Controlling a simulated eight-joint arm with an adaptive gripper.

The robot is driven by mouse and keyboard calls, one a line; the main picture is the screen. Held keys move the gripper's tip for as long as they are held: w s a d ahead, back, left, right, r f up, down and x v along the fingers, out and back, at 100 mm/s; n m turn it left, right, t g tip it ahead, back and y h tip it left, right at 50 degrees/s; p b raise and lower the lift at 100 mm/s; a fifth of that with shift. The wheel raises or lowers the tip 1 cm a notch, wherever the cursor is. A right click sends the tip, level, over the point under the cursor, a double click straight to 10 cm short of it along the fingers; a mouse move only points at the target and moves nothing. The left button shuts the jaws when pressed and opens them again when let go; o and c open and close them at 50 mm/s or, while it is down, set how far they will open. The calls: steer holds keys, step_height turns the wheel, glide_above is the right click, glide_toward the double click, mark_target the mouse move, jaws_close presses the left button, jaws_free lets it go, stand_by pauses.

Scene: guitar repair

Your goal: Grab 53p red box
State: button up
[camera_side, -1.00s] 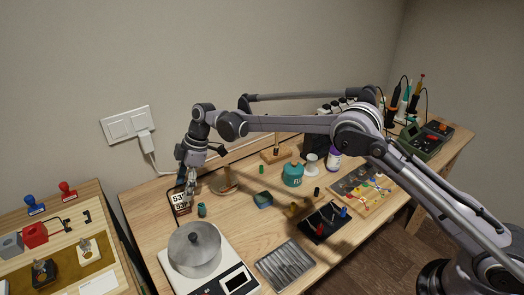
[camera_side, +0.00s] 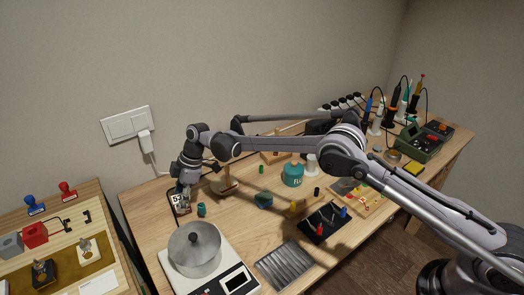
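The box marked "53" shows as a small dark, reddish-edged shape with a white label (camera_side: 180,208) at the left end of the wooden workbench, behind the scale. My gripper (camera_side: 184,205) points down right at this box and covers much of it. The fingers are small and overlap the box in this view. I cannot tell whether they are open or closed on it, or whether they touch it.
A silver pot (camera_side: 194,250) sits on a white scale just in front of the box. A small teal container (camera_side: 201,210) stands close to its right. A teal jar (camera_side: 292,175) and a ribbed metal tray (camera_side: 285,265) are farther right. A red block (camera_side: 35,235) is on the left table.

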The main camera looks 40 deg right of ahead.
jaws_close()
